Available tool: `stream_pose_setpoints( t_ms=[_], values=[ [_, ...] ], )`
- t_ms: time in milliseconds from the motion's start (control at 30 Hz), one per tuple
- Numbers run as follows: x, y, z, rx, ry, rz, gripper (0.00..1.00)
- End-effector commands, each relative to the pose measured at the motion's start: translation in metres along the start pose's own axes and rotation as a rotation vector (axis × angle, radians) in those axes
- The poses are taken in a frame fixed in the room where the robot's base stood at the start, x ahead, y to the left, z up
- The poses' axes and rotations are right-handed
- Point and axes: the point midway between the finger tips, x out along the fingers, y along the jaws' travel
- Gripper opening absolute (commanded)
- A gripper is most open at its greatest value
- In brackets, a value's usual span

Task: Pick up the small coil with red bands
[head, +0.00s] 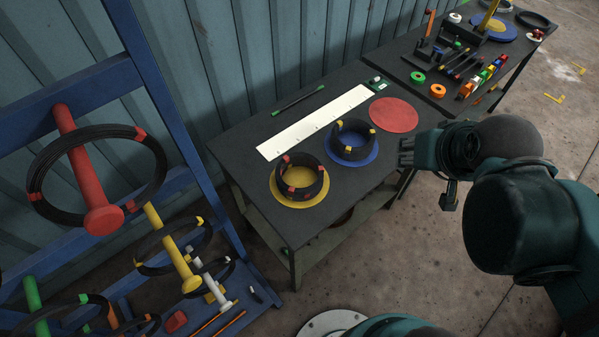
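A small black coil with red bands (299,176) lies on a yellow disc (286,201) near the front of the dark table. A similar small black coil with yellow bands (353,139) lies on a blue disc (345,163) behind it to the right. A larger, thin black coil with red bands (37,165) hangs on a red peg of the blue rack at left. My gripper (405,152) is beside the table's right edge, pointing left, apart from both small coils. Its fingers are too small and dark to show whether they are open.
A bare red disc (393,114) lies at the table's right end. A white marked strip (314,123) and a green-tipped tool (298,101) lie behind the coils. The blue rack (165,95) with more coils stands close at left. A second table (400,68) holds tools and tape rolls.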

Motion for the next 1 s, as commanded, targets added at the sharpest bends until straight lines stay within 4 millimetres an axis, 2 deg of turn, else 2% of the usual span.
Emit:
stream_pose_setpoints(
  t_ms=[233, 467, 1000],
  values=[
    [0.002, -0.003, -0.004, -0.025, -0.011, -0.004, 0.32],
    [0.011, -0.013, -0.017, -0.108, -0.046, -0.014, 0.32],
    [0.049, -0.051, -0.054, -0.397, -0.166, -0.058, 0.32]
  ],
)
